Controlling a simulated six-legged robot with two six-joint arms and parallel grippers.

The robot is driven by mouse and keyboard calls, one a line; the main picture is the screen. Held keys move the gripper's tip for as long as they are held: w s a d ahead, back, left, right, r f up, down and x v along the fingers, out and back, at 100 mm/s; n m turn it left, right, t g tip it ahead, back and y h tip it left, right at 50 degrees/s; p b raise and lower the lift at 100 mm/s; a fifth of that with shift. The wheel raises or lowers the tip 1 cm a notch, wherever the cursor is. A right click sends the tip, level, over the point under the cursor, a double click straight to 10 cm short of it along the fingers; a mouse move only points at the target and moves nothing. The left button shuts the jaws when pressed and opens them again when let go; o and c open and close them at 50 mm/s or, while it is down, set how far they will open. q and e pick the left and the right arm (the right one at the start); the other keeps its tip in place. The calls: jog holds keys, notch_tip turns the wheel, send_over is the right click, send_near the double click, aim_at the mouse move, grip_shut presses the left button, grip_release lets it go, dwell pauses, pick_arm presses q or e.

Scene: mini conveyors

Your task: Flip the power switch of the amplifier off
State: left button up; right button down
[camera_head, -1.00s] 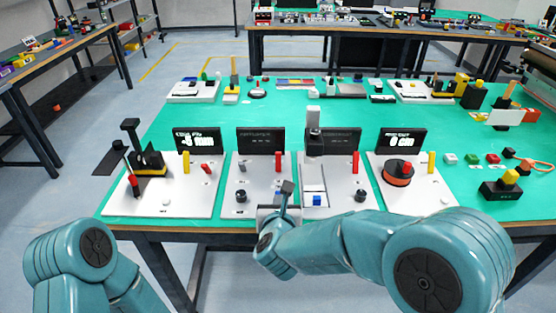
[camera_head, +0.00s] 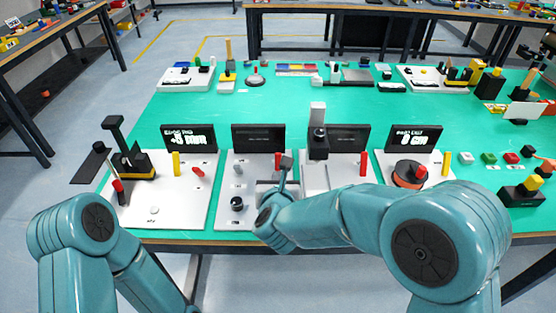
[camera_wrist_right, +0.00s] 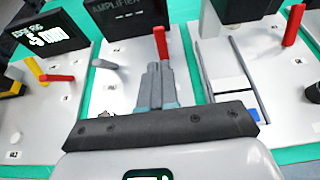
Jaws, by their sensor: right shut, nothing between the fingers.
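The amplifier (camera_head: 237,212) is the second white board from the left, with a dark display (camera_head: 258,138) that reads AMPLIFIER in the wrist view (camera_wrist_right: 125,15). It carries a red lever (camera_head: 278,161), a grey lever (camera_head: 238,169) and a black knob (camera_head: 237,203). In the wrist view the red lever (camera_wrist_right: 160,42) stands upright just beyond my fingertips, and the grey lever (camera_wrist_right: 107,65) lies to the left. I cannot tell which is the power switch. My right gripper (camera_head: 286,161) is shut and empty, close to the red lever; contact is unclear. My left gripper is out of view.
A board with a tall column (camera_head: 318,130) stands close on the right; its blue block (camera_wrist_right: 252,113) shows in the wrist view. A board with a lit display (camera_head: 189,139) is on the left. A board with a red-black disc (camera_head: 408,174) is farther right.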

aim_at(278, 160)
jog(key=p+x, duration=0.2)
jog(key=x, duration=0.6)
jog(key=shift+w+d, duration=0.1)
jog(key=shift+w, duration=0.1)
jog(key=shift+w+f, duration=0.35)
jog(key=shift+w, duration=0.15)
jog(key=shift+r, duration=0.1)
